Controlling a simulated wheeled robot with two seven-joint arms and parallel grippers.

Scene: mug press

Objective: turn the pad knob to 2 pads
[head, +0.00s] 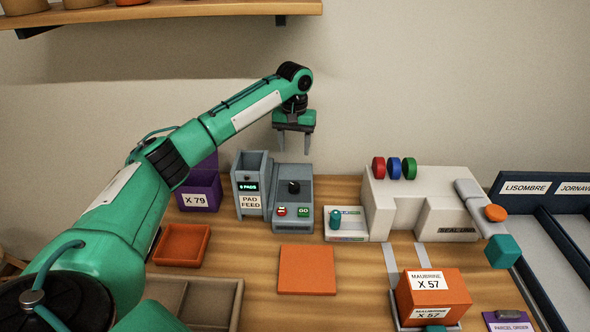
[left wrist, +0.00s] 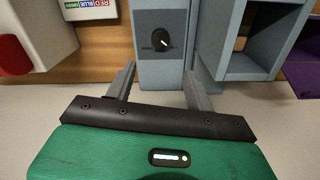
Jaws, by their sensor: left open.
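The pad feed machine (head: 250,204) stands at the back of the table, with a green-lit display reading a number of PADS; the digit is too small to be sure of. The black pad knob (head: 293,187) sits on the grey panel beside it, above a red button (head: 282,211) and a green GO button (head: 303,212). In the left wrist view the knob (left wrist: 161,40) shows a white pointer mark toward the lower right. My left gripper (head: 294,148) is open and empty above the knob, apart from it; its fingers (left wrist: 158,72) also show in the wrist view. My right gripper is not in view.
A white press (head: 420,195) with red, blue and green discs stands right of the panel. A small unit with a teal peg (head: 335,218) is between them. An orange square (head: 306,270), orange tray (head: 181,245) and purple box (head: 200,190) are nearby.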

